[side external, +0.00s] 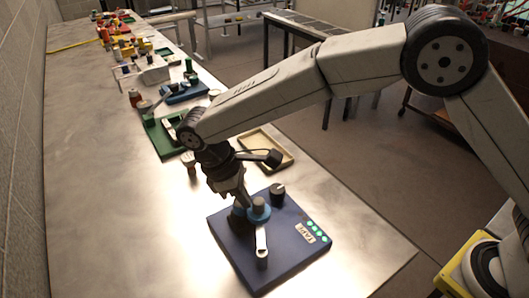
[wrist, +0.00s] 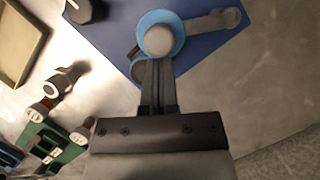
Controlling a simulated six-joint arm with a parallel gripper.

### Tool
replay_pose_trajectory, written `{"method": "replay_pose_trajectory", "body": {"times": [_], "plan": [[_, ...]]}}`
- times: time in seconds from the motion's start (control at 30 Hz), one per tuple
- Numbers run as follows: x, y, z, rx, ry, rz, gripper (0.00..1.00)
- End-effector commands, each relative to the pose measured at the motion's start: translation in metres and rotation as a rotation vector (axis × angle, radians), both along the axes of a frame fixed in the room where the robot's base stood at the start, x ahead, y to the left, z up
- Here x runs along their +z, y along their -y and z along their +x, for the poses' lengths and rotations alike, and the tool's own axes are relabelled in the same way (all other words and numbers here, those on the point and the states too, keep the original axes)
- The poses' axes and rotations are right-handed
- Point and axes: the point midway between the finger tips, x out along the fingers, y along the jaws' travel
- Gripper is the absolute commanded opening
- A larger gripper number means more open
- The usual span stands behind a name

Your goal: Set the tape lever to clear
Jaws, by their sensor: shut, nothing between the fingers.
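A dark blue panel (side external: 285,262) labelled TAPE lies on the metal bench; part of it shows at the top of the wrist view (wrist: 105,35). Its lever (side external: 261,240) is a pale arm pointing toward the near edge of the panel in the side view. In the wrist view the lever arm (wrist: 210,22) points right. At its other end a light blue disc (side external: 259,213) carries a grey round knob (wrist: 159,40). My gripper (wrist: 157,65) is shut and empty, its fingertips right beside the disc and knob; I cannot tell whether they touch.
The panel also has a black knob (side external: 277,191) and a row of green lights (side external: 318,231). A beige tray (side external: 267,147) and a green panel (side external: 163,136) lie behind it. More panels and parts line the bench. Bare bench (side external: 110,200) is free on the left.

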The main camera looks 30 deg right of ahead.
Motion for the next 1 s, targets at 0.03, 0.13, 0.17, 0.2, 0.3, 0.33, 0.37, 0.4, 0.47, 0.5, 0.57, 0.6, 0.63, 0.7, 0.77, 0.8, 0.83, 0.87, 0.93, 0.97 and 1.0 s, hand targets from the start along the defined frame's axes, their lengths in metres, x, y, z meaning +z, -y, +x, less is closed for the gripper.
{"method": "replay_pose_trajectory", "body": {"times": [0.03, 0.13, 0.17, 0.2, 0.3, 0.33, 0.37, 0.4, 0.47, 0.5, 0.57, 0.6, 0.63, 0.7, 0.77, 0.8, 0.83, 0.87, 0.93, 0.97, 1.0], "plan": [[0.000, 0.001, 0.000, -0.008, -0.001, -0.001, 0.00], [0.000, 0.003, 0.000, -0.024, 0.000, 0.000, 0.00], [0.000, 0.003, 0.000, -0.030, -0.001, 0.000, 0.00], [0.000, 0.004, -0.001, -0.040, -0.001, 0.001, 0.00], [0.000, 0.007, -0.001, -0.076, -0.001, 0.000, 0.00], [0.000, 0.008, -0.002, -0.088, -0.002, 0.000, 0.00], [0.000, 0.010, -0.002, -0.103, -0.001, 0.000, 0.00], [0.000, 0.012, -0.003, -0.125, -0.002, -0.001, 0.00], [0.000, 0.015, -0.004, -0.165, -0.001, 0.000, 0.00], [0.000, 0.018, -0.004, -0.194, -0.001, 0.001, 0.00], [0.000, 0.022, -0.006, -0.244, -0.001, 0.000, 0.00], [0.000, 0.025, -0.008, -0.279, -0.001, 0.001, 0.00], [0.000, 0.027, -0.009, -0.307, -0.001, 0.000, 0.00], [0.000, 0.032, -0.012, -0.370, -0.001, 0.000, 0.00], [0.000, 0.036, -0.014, -0.423, -0.002, 0.000, 0.00], [0.000, 0.039, -0.016, -0.458, -0.001, -0.001, 0.00], [0.000, 0.040, -0.017, -0.483, -0.001, 0.000, 0.00], [0.000, 0.042, -0.019, -0.508, -0.001, 0.000, 0.00], [0.000, 0.046, -0.022, -0.560, -0.002, -0.001, 0.00], [0.000, 0.047, -0.023, -0.582, -0.001, 0.000, 0.00], [0.000, 0.049, -0.025, -0.610, -0.001, 0.000, 0.00]]}}
